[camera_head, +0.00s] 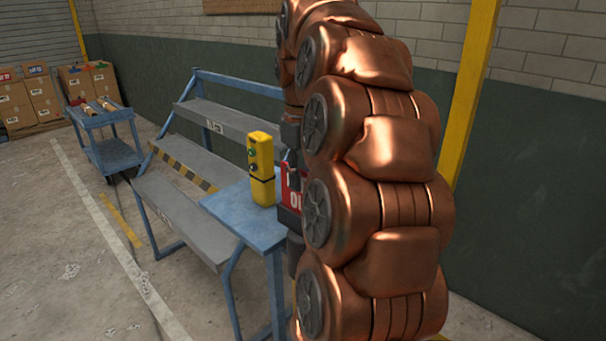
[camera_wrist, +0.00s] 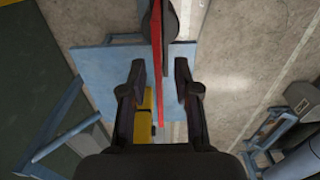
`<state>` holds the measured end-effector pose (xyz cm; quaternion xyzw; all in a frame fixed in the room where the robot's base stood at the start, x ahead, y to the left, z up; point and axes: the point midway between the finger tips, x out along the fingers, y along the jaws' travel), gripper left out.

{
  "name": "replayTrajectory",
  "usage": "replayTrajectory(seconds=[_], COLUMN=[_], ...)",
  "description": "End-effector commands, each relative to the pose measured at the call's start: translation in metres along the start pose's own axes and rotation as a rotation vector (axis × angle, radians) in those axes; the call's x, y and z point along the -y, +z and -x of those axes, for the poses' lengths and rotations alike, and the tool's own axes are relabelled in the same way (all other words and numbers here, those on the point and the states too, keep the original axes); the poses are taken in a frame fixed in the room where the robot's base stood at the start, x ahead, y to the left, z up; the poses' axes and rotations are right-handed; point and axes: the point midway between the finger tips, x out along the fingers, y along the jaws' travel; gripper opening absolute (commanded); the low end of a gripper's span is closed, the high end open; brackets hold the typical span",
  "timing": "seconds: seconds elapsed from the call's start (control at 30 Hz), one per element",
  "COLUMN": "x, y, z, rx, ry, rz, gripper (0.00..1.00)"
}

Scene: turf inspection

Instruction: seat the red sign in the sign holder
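In the wrist view my gripper (camera_wrist: 159,78) is open, with its two dark fingers apart. The thin red sign (camera_wrist: 157,45) shows edge-on between them, with a visible gap to each finger. In the head view a piece of the red sign (camera_head: 290,187), with white lettering, shows at the left edge of my copper arm, above the blue table (camera_head: 240,215). My arm hides the rest of the sign and most of my gripper there. A dark part lies along the sign's right side in the wrist view. I cannot tell whether it is the sign holder.
A yellow control box (camera_head: 261,165) with buttons stands on the blue table, left of the sign. Grey stepped shelves (camera_head: 185,160) adjoin the table. A blue cart (camera_head: 110,150) and cardboard boxes (camera_head: 40,95) stand far left. The floor at left is open.

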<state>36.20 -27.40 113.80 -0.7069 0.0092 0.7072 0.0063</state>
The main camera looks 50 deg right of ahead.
Motion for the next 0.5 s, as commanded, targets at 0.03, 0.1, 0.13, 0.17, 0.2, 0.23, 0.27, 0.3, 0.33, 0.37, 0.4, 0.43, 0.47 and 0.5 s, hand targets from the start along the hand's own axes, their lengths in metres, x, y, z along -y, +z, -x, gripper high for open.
replayTrajectory(seconds=[0.03,0.1,0.13,0.17,0.2,0.23,0.27,0.3,0.33,0.37,0.4,0.43,0.47,0.5], x=[0.0,0.0,0.0,0.0,0.0,0.0,0.0,-0.0001,-0.0001,-0.0001,-0.0002,-0.0003,-0.0004,-0.0006], y=[0.0,0.0,0.0,0.0,0.0,0.0,0.0,0.0,0.0,-0.0002,-0.0003,-0.0004,-0.0006,-0.0008], z=[0.0,0.0,0.0,0.0,0.0002,0.0007,0.0014,0.0028,0.0043,0.004,0.005,0.0062,0.0076,0.0097], rx=[0.0,0.0,0.0,0.0,0.0,0.0,0.0,0.0,0.0,0.0,0.0,-0.001,-0.001,-0.002], ry=[0.0,0.0,0.0,0.0,0.0,0.0,0.0,0.0,0.0,0.0,0.0,0.0,0.001,0.001], rz=[0.0,0.0,0.0,0.0,0.0,0.0,0.0,0.0,0.0,0.0,0.0,0.0,0.0,0.0], gripper=[0.31,0.31,0.31,0.31,0.31,0.31,0.31,0.31,0.31,0.31,0.31,0.31,0.31,0.31])
